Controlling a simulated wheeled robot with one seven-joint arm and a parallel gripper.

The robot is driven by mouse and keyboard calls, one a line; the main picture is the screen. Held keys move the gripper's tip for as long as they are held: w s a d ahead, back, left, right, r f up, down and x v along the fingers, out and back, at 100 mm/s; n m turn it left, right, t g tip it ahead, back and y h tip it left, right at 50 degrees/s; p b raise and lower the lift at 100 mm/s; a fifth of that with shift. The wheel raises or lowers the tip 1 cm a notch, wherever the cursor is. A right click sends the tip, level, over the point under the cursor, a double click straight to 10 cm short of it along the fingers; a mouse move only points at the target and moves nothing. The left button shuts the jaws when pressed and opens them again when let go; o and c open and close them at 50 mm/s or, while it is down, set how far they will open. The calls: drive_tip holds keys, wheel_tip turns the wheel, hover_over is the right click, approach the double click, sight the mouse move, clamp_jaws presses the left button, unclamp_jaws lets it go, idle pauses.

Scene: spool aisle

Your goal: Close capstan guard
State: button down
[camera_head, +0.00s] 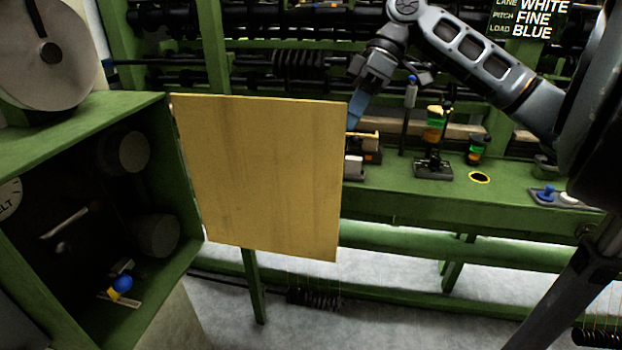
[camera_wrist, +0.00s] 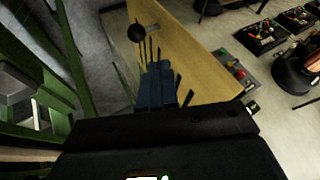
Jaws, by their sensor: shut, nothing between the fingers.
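The capstan guard (camera_head: 262,175) is a flat yellow wooden panel standing open at the right edge of a green cabinet (camera_head: 85,130). The cabinet's dark inside, with several round drums, is exposed. My gripper (camera_head: 357,112) has blue fingers, shut and empty, beside the guard's free right edge near its top corner. Part of the fingers may be behind the panel; contact is unclear. In the wrist view, the closed fingers (camera_wrist: 158,85) point along the guard (camera_wrist: 195,55), and a black round knob (camera_wrist: 137,32) shows beyond them at the panel.
A green bench (camera_head: 440,190) to the right holds a stand with an orange-green piece (camera_head: 434,125), a green-orange cup (camera_head: 477,148) and a small tray (camera_head: 562,197). A blue ball (camera_head: 121,284) lies in the cabinet's lower part. Grey floor shows below the guard.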

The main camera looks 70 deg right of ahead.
drive_tip(key=f, duration=0.1)
approach(311, 192)
drive_tip(key=x, duration=0.5)
drive_tip(key=shift+w+d+f+p, duration=0.2)
drive_tip(key=shift+d+p, duration=0.1)
drive_tip(key=shift+d, duration=0.1)
drive_tip(key=shift+s+a, duration=0.1)
